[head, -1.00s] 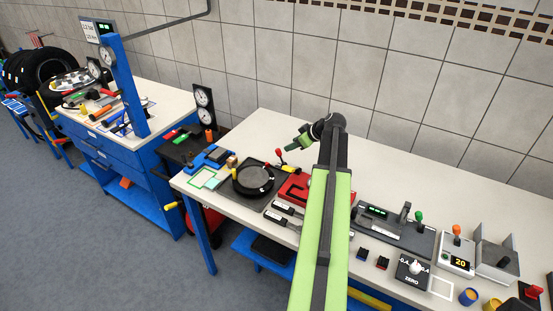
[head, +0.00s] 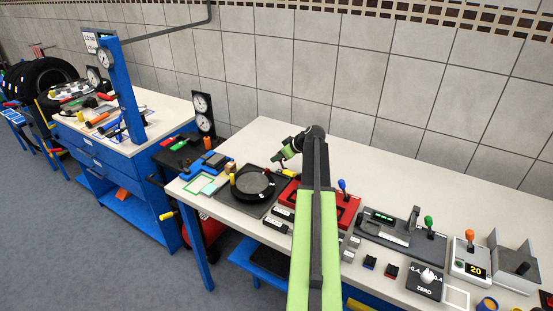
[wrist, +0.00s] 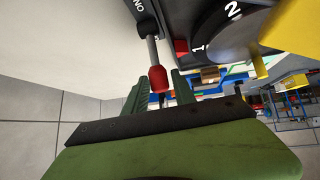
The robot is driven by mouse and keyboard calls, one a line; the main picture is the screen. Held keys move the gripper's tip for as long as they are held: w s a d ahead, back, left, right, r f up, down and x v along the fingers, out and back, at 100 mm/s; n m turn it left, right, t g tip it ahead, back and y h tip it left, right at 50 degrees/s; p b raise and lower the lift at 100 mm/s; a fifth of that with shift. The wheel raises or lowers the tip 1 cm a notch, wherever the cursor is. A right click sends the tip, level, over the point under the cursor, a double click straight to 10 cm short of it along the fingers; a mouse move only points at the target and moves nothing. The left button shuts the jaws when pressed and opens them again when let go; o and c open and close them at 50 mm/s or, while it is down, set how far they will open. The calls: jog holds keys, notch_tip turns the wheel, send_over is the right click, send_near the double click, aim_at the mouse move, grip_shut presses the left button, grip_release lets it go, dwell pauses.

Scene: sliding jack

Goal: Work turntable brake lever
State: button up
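The turntable (head: 252,183) is a round black disc on a dark base plate, with a yellow knob at its left edge. In the wrist view its numbered dial (wrist: 228,34) and part of the yellow knob (wrist: 295,28) show at the upper right. The brake lever is a grey rod with a red knob (wrist: 158,79), pointing towards my gripper in the wrist view. My gripper (wrist: 160,88) is open, its green fingers on either side of the red knob, with gaps showing.
A red fixture with a blue-knobbed lever (head: 342,185) stands right of the turntable, partly behind my arm. A blue device (head: 215,160) lies to its left.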

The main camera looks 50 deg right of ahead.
grip_shut()
dwell(1.0)
